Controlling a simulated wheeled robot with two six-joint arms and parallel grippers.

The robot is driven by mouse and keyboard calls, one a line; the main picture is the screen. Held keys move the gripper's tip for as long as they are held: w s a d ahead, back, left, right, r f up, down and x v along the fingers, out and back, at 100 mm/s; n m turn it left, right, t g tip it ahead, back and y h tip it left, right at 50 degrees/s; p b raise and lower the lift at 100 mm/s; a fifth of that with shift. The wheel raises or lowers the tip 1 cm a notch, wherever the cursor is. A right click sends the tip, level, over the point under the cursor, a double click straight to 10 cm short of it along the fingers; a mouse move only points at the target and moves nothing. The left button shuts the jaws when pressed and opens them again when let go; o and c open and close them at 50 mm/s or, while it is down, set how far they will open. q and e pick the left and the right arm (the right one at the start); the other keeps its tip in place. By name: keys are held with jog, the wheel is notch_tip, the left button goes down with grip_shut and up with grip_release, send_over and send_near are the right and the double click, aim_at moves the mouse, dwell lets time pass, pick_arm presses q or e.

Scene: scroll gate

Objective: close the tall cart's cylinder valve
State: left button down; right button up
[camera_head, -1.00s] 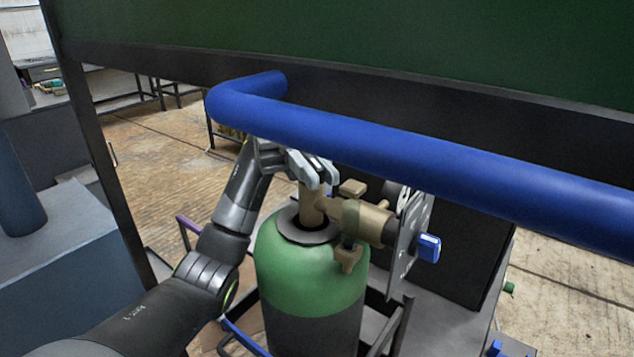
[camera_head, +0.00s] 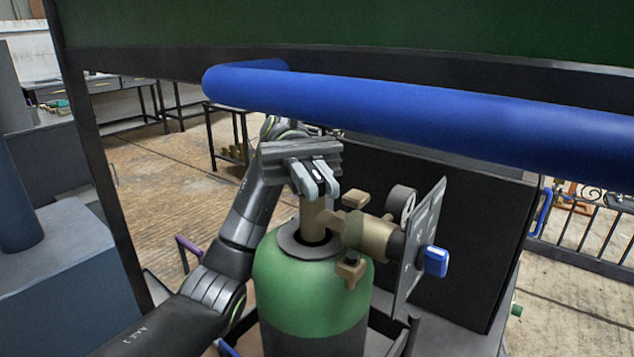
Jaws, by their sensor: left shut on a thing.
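The gas cylinder (camera_head: 312,285) stands upright on the cart, with a green shoulder and a dark body. A tan brass valve stem (camera_head: 312,215) rises from its dark collar, with a brass regulator body (camera_head: 368,236) branching to the right. My left gripper (camera_head: 318,190) is above the cylinder, its fingers pointing down, shut at the top of the valve stem. The fingers hide the valve's top, so its handle cannot be made out. My right gripper is not in view.
A thick blue handle bar (camera_head: 420,108) crosses just above and in front of my left gripper. A grey plate (camera_head: 420,245) with a blue knob (camera_head: 436,261) stands right of the regulator. A dark cart post (camera_head: 100,165) is at left.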

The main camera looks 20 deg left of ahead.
aim_at(317, 175)
pick_arm(q)
jog(key=shift+r, duration=0.1)
jog(key=c, duration=1.5)
grip_release()
jog(key=shift+o, duration=0.2)
notch_tip(317, 175, up, 10)
jog(key=shift+f+p, duration=0.1)
jog(key=shift+p, duration=0.2)
jog(key=shift+o, duration=0.4)
